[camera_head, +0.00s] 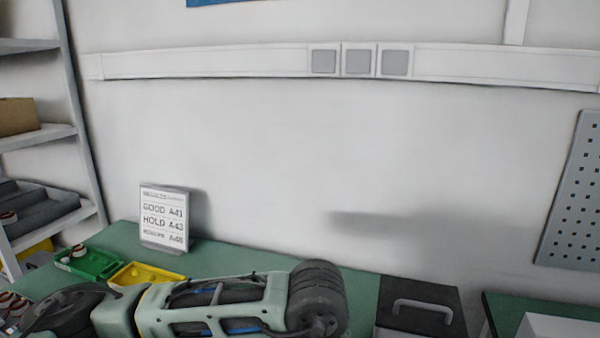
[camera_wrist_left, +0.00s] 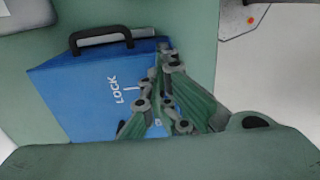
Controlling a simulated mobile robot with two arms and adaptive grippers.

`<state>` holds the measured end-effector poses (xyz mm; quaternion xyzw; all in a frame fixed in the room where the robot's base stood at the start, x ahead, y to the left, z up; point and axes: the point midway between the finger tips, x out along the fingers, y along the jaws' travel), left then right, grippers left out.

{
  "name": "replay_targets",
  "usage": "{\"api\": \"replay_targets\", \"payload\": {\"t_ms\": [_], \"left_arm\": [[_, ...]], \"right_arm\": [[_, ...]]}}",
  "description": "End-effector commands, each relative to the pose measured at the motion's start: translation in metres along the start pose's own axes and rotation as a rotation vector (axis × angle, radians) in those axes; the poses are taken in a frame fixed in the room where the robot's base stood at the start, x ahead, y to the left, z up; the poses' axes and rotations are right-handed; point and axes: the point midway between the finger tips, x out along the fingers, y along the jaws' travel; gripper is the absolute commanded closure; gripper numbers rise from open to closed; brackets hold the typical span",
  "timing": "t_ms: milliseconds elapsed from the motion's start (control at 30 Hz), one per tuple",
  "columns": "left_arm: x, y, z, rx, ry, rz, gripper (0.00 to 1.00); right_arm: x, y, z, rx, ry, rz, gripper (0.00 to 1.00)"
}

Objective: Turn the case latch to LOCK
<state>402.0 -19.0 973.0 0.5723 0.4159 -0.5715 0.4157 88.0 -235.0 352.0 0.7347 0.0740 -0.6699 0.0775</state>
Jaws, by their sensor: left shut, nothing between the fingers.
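A blue case (camera_wrist_left: 82,92) lies on the green table in the left wrist view, with a black carrying handle (camera_wrist_left: 100,36) at its far edge. White LOCK lettering (camera_wrist_left: 115,89) and a short white mark beside it show on its top. My left gripper (camera_wrist_left: 163,78) is over the right part of the case, its fingers shut with nothing between them. The fingers cover that part of the top, and I cannot make out the latch or its position. I cannot tell whether the fingers touch the case. My right gripper is in neither view.
In the head view, a sign (camera_head: 165,218) stands at the back of the green bench (camera_head: 225,258), near a green tray (camera_head: 90,262) and a yellow tray (camera_head: 146,275). A black box with a grey handle (camera_head: 422,306) is at the right. Shelves (camera_head: 40,137) stand left.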

Motion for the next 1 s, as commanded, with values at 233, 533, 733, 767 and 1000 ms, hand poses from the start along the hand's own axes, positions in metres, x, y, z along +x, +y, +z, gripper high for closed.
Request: {"api": "replay_targets", "payload": {"t_ms": [233,533,733,767,1000], "left_arm": [[0.002,-0.004,0.006,0.002,0.001,-0.002,1.00],[-0.022,-0.003,0.007,0.001,0.000,0.001,1.00],[-0.046,-0.003,0.007,0.000,0.000,0.001,1.00],[-0.050,-0.003,0.007,0.000,0.000,0.001,1.00],[-0.060,-0.003,0.007,0.000,-0.001,-0.001,1.00]], "right_arm": [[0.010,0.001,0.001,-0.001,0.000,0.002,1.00],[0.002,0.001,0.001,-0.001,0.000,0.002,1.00],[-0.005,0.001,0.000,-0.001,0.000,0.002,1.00],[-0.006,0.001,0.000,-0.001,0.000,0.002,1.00],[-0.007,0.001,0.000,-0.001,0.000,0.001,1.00]]}}
